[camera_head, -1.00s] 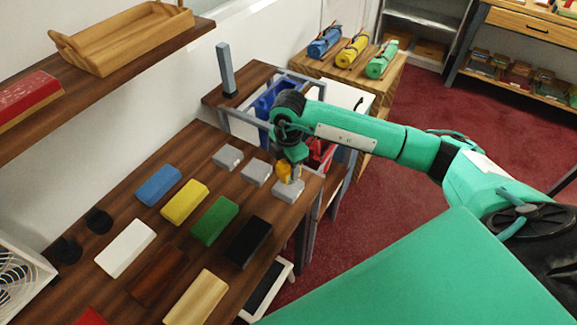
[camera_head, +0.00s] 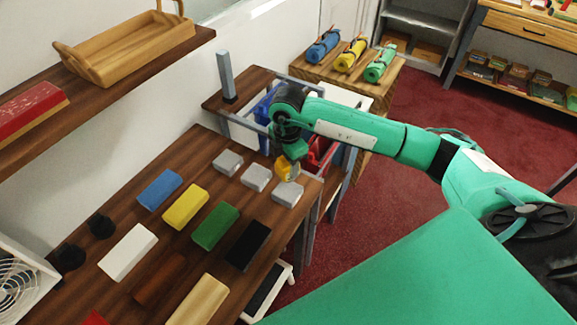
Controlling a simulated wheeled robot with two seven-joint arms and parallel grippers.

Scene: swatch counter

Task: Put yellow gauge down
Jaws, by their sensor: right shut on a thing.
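The yellow gauge (camera_head: 291,173) is a small yellow-orange piece, partly hidden by my gripper. My right gripper (camera_head: 287,165) is shut on it, at the far right end of the dark wooden counter (camera_head: 215,262). The gauge shows just behind the rightmost of three small grey blocks (camera_head: 288,194). I cannot tell whether it touches the counter. The other two grey blocks are the middle one (camera_head: 256,177) and the left one (camera_head: 228,163). My left gripper is out of view.
Blue (camera_head: 160,189), yellow (camera_head: 186,207), green (camera_head: 215,226), black (camera_head: 248,245) and white (camera_head: 128,251) swatch blocks lie on the counter. A grey post (camera_head: 226,76) stands behind it. Blue (camera_head: 264,104) and red (camera_head: 319,152) bins sit beyond its right end.

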